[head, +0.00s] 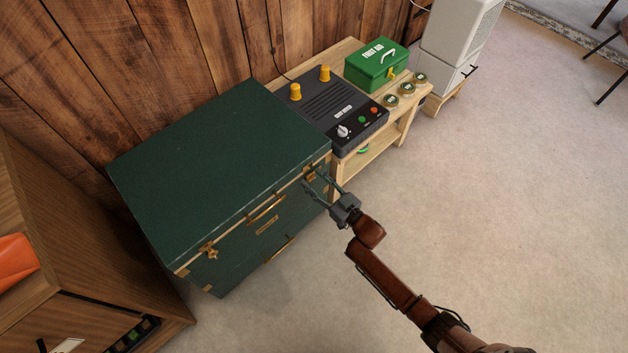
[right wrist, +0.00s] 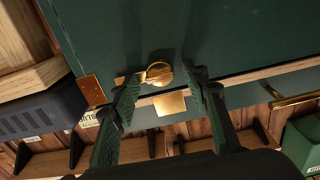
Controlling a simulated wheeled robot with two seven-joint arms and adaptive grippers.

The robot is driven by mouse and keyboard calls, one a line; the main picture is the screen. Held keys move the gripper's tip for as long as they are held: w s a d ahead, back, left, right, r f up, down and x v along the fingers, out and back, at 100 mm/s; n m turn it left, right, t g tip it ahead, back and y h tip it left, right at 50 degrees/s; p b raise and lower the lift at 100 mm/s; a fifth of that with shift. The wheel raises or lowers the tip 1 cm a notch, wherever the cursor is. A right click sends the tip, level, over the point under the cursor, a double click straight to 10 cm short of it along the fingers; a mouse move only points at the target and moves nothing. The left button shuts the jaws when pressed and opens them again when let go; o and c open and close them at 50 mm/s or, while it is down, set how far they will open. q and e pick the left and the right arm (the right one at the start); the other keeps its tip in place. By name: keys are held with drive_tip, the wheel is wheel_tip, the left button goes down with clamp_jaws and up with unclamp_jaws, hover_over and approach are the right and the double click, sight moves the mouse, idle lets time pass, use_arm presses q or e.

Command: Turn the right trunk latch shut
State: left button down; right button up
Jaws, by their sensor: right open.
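The dark green trunk (head: 215,150) stands against the wood wall with its lid down. Its right brass latch (head: 309,173) is at the right end of the front seam, partly hidden by my gripper. In the right wrist view the latch's round brass knob (right wrist: 159,73) sits beside the seam, with a brass plate (right wrist: 170,103) across the seam from it. My right gripper (head: 313,180) is open, its fingers on either side of the knob, which also shows between them in the wrist view (right wrist: 161,74). I cannot tell whether they touch it. My left gripper is out of view.
The trunk's left latch (head: 209,251) and a brass handle (head: 266,208) are on the same front. A wooden bench (head: 352,168) right of the trunk holds a dark control box (head: 335,110) and a green first aid box (head: 377,64). The carpet in front (head: 480,200) is clear.

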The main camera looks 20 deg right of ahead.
clamp_jaws()
idle(0.5)
